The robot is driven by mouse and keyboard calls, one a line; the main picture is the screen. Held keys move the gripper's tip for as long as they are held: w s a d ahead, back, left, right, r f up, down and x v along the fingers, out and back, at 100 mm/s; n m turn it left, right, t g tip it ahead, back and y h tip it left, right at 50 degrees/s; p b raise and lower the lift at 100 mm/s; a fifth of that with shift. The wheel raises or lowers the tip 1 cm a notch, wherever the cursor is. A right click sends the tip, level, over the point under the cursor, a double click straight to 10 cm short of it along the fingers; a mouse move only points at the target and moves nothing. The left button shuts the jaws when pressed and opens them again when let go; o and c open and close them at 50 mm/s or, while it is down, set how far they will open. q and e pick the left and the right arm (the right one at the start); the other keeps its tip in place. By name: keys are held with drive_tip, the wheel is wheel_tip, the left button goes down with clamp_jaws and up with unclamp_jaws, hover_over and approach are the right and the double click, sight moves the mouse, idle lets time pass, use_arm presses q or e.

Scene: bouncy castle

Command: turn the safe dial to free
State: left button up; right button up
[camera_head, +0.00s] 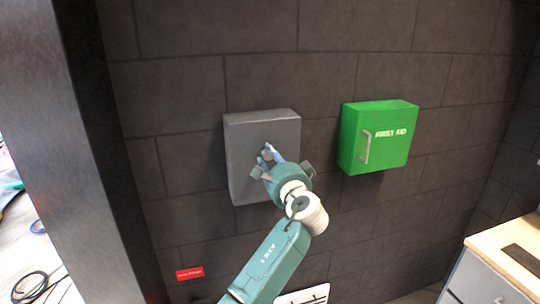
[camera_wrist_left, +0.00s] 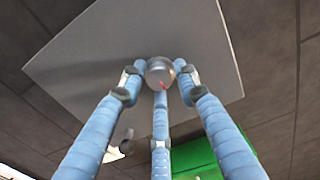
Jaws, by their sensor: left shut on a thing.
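The grey safe (camera_head: 240,150) is a box mounted on the dark wall, and its flat front fills the upper part of the left wrist view (camera_wrist_left: 110,45). The round metal dial (camera_wrist_left: 159,73) is on its front, with a small red mark near its lower edge. My left gripper (camera_head: 268,156) is at the safe's front. In the left wrist view its three blue fingers (camera_wrist_left: 160,85) are closed around the dial. In the head view the dial is mostly hidden by the fingers. Any lettering around the dial cannot be made out. My right gripper is not in view.
A green first aid box (camera_head: 385,150) with a pale handle hangs on the wall to the right of the safe. A small red label (camera_head: 190,273) is low on the wall. A wood-topped cabinet (camera_head: 500,240) stands at lower right. A pillar (camera_head: 65,130) bounds the left.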

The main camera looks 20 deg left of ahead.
use_arm(q)
drive_tip(key=shift+r, duration=0.2)
idle(0.4)
drive_tip(key=o, duration=1.2)
drive_tip(key=shift+a+f, duration=0.1)
drive_tip(key=shift+o, duration=0.2)
drive_tip(key=shift+w+f, duration=0.15)
drive_tip(key=shift+s, duration=0.2)
drive_tip(key=v, duration=1.1)
drive_tip(key=shift+s+d, duration=0.15)
drive_tip(key=shift+d, duration=0.15)
drive_tip(key=shift+f, duration=0.1)
